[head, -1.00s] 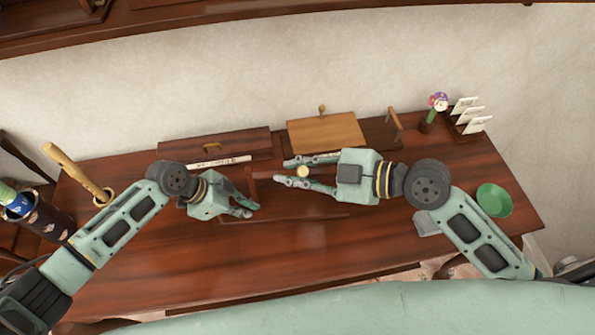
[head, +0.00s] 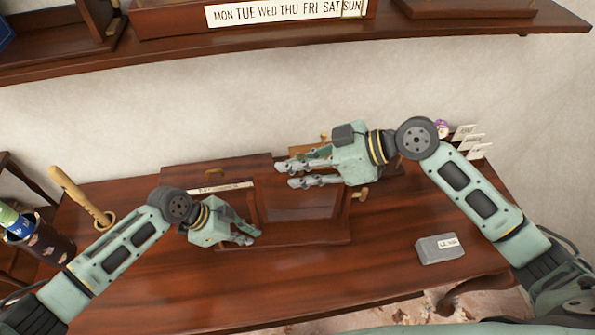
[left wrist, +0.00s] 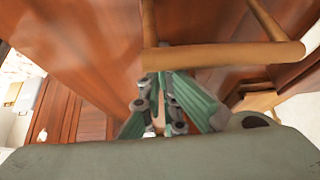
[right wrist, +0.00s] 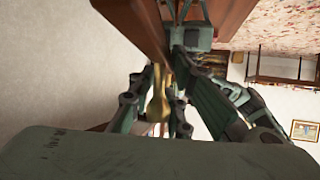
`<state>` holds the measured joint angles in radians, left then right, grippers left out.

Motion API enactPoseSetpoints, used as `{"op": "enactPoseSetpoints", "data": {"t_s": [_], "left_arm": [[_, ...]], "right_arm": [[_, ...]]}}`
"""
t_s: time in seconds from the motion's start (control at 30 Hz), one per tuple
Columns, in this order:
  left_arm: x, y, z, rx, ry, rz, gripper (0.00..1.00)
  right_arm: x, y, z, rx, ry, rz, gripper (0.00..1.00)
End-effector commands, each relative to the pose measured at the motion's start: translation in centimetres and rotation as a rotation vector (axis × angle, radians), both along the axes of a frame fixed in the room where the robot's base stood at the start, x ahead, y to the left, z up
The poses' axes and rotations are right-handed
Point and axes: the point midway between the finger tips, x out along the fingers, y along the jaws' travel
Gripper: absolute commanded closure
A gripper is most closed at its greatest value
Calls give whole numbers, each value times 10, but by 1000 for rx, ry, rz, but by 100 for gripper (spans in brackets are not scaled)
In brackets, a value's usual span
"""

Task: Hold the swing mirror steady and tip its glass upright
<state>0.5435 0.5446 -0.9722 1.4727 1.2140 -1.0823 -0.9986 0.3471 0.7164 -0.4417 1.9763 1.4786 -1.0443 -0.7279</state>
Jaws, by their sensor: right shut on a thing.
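The swing mirror, with its dark wooden frame (head: 256,203) and dark glass (head: 303,208), stands on the desk. The glass leans, with its top edge under my right fingers. My right gripper (head: 284,174) is shut at that top edge; in the right wrist view (right wrist: 157,112) a brass knob (right wrist: 157,90) sits between its fingers. A brass pivot knob (head: 361,192) shows at the mirror's right side. My left gripper (head: 249,235) is low at the mirror's left side, by the base; in the left wrist view its fingertips (left wrist: 160,90) lie close together, and what lies between them is unclear.
A flat wooden box (head: 225,172) stands behind on the left, and a tan wooden piece (head: 308,149) behind the right hand. A grey block (head: 437,248) lies right. A ring holder with a wooden stick (head: 75,190) stands left. A shelf (head: 300,46) hangs above. The front middle desk is clear.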

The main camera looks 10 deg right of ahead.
Motion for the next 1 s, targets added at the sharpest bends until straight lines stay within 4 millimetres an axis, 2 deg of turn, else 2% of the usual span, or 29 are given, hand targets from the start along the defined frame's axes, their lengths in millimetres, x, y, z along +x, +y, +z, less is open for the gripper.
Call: {"op": "enactPoseSetpoints", "data": {"t_s": [0.03, 0.67, 0.7, 0.8, 1.0], "left_arm": [[-7, 4, -8, 14, 18, -2, 100], [-7, 4, -8, 14, 19, -2, 100], [-7, 4, -8, 14, 19, -2, 100], [-7, 4, -8, 14, 18, -2, 100], [-6, 4, -8, 13, 16, -2, 100]], "right_arm": [[5, -2, 3, 3, -6, -9, 100], [6, -3, 1, 1, 5, -10, 100], [6, -3, 1, 0, 4, -9, 83], [6, -3, 1, 0, 6, -8, 74], [4, -2, 0, 0, 10, -5, 72]]}}
